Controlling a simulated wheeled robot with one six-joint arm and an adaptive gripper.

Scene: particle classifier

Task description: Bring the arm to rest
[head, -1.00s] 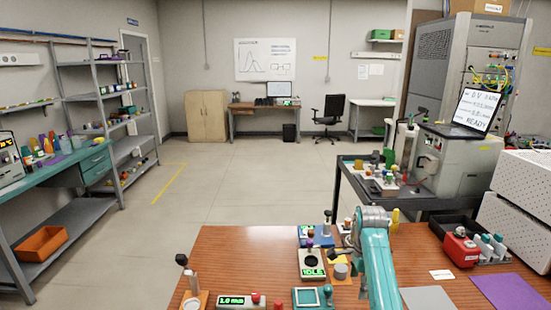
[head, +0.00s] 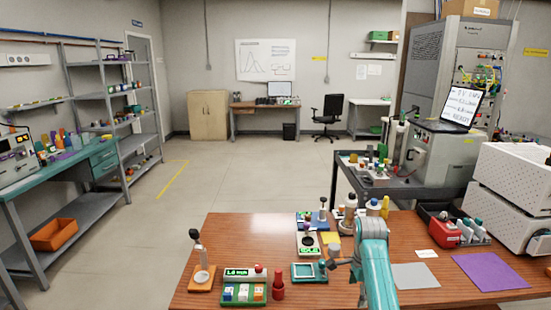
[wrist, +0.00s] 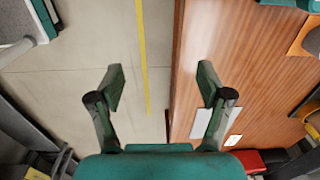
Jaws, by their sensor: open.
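My arm (head: 373,262) stands at the bottom middle of the head view, bent over the wooden table (head: 235,232). In the wrist view my gripper (wrist: 161,82) has its two dark green fingers spread wide apart, with nothing between them. Behind the fingers lie bare floor on the left and the table (wrist: 230,50) on the right, with the table's edge running between them. The gripper seems to hold nothing. In the head view its tips are too small to make out clearly.
A small teal-framed tray (head: 308,271), a red bottle (head: 278,287) and a green-screened box (head: 243,272) stand left of my arm. A grey mat (head: 415,276) and a purple mat (head: 490,271) lie to its right. The floor (head: 250,175) beyond the table is clear.

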